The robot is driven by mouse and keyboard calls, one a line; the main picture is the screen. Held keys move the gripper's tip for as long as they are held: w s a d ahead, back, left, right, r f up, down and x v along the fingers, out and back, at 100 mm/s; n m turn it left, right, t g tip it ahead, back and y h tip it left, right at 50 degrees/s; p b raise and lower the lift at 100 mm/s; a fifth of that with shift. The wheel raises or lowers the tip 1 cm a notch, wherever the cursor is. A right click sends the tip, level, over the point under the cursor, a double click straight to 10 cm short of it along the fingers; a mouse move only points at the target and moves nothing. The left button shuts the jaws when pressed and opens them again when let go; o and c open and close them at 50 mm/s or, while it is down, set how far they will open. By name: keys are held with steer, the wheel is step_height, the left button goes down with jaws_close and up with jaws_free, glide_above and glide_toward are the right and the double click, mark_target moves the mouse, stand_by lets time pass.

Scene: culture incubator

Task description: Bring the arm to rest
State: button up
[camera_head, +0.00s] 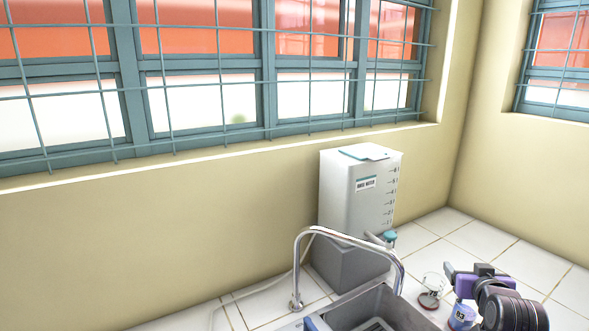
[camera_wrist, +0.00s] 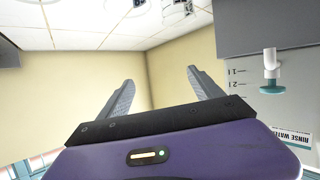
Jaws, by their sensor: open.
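My gripper shows in the wrist view (camera_wrist: 160,75), with its two grey fingers spread apart and nothing between them. Behind the fingers are bare cream walls and a corner. In the head view, the purple and black end of my arm is at the lower right, above the tiled counter. Its fingers are hard to make out there.
A grey rinse water tank (camera_head: 345,205) stands against the wall; its tap (camera_wrist: 270,72) shows upside down in the wrist view. A metal sink (camera_head: 345,312) with a curved faucet (camera_head: 345,238) is in front. A glass vessel (camera_head: 431,288) with red contents stands near my arm.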

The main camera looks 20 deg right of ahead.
steer(key=s+a+f+n+t+y, duration=0.1)
steer(key=s+a+n+t, duration=0.3)
steer(key=a, duration=1)
steer(key=s+a+f+t+y, duration=0.1)
steer(key=s+a+f+t, duration=0.15)
steer(key=s+a, duration=0.8)
steer(key=s+a+n+g+y, duration=0.1)
steer(key=s+a+n+y, duration=0.2)
steer(key=s+a, duration=1.4)
steer(key=a+y, duration=0.2)
steer(key=y, duration=0.2)
steer(key=shift+a+f+n+g, duration=0.3)
steer(key=shift+a+f+g, duration=0.05)
steer(key=shift+f, duration=0.05)
steer(key=shift+s, duration=0.1)
